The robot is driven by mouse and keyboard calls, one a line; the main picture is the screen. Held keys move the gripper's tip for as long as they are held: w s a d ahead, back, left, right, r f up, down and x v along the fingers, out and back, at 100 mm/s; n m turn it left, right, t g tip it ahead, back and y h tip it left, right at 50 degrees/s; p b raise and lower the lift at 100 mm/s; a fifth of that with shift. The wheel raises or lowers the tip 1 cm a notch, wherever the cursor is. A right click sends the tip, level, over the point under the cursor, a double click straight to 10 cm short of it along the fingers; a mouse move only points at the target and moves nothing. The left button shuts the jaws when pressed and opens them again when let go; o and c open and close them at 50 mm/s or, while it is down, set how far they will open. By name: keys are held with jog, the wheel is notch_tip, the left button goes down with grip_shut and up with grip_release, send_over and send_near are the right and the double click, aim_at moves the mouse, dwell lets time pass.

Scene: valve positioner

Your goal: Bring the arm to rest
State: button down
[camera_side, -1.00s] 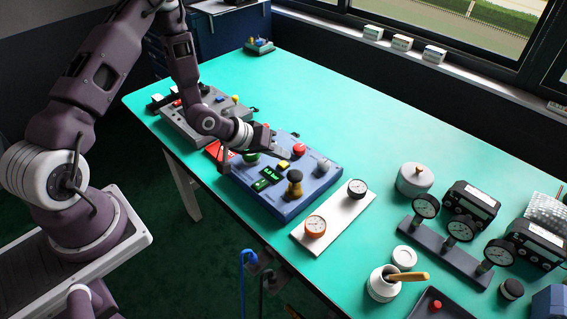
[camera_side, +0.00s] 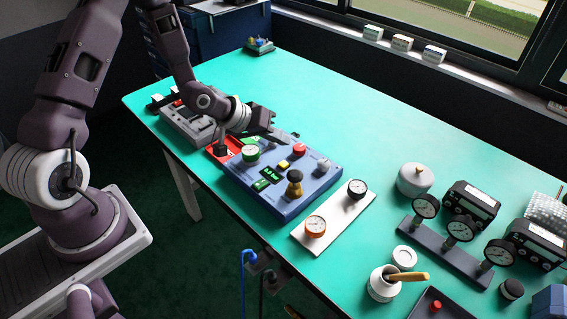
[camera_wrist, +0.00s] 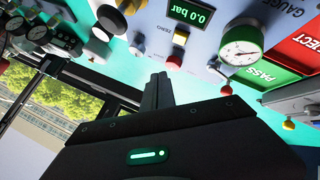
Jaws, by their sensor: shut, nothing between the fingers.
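My gripper (camera_side: 288,138) is shut and empty in the side view. It hangs above the table behind the blue test panel (camera_side: 318,178), apart from the panel's knobs. In the wrist view its fingers (camera_wrist: 158,90) are together with nothing between them. The panel carries a green-rimmed gauge (camera_side: 251,153), a green display (camera_side: 266,173), a red knob (camera_side: 299,149), a yellow button (camera_side: 284,164) and a black-and-yellow knob (camera_side: 294,184). In the wrist view the display (camera_wrist: 189,14) reads 0.0 bar, and the green-rimmed gauge (camera_wrist: 241,45) is at the upper right.
A grey panel (camera_side: 172,118) lies left of the gripper, beside a red reject area (camera_side: 222,150). A white plate (camera_side: 338,222) with an orange gauge and a black gauge stands right of the blue panel. More gauges (camera_side: 459,230) fill the right side. The table's back middle is clear.

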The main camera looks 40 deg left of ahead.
dwell(0.4)
jog(key=s+r+m+g+y, duration=0.1)
jog(key=s+r+m+y, duration=0.1)
jog(key=s+r, duration=0.55)
jog(key=s+r+m+g+y, duration=0.15)
jog(key=s+r, duration=0.25)
jog(key=r, duration=0.6)
jog(key=s+d+r+m, duration=0.1)
jog(key=s+r, duration=0.1)
jog(key=s, duration=0.6)
jog(key=s+d+r+m, duration=0.1)
jog(key=s+d+r, duration=0.1)
jog(key=s, duration=0.7)
jog(key=shift+s+d+r+g+h, duration=0.25)
jog(key=shift+r+g+h, duration=0.1)
jog(key=shift+r, duration=0.5)
jog(key=c, duration=2.1)
grip_release()
jog(key=shift+w, duration=0.1)
